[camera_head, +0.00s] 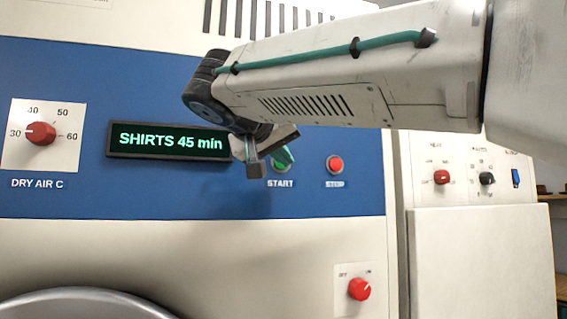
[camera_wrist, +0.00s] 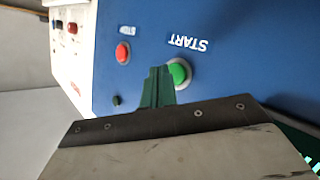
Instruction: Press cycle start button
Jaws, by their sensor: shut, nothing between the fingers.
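The green start button (camera_head: 281,165) sits on the blue panel above the label START. In the head view my gripper (camera_head: 254,172) covers part of it. In the wrist view the green button (camera_wrist: 180,73) shows just right of my gripper's fingertips (camera_wrist: 158,72). The gripper is shut and empty. Its tips are close to the panel beside the button; I cannot tell whether they touch it. The red stop button (camera_head: 335,165) is to the right in the head view and also shows in the wrist view (camera_wrist: 123,53).
A display (camera_head: 168,140) reads SHIRTS 45 min. A red dial (camera_head: 40,133) marked DRY AIR C is at the left. A red knob (camera_head: 359,289) is low on the right. Another machine with knobs (camera_head: 442,177) stands at the right. The panel below the buttons is clear.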

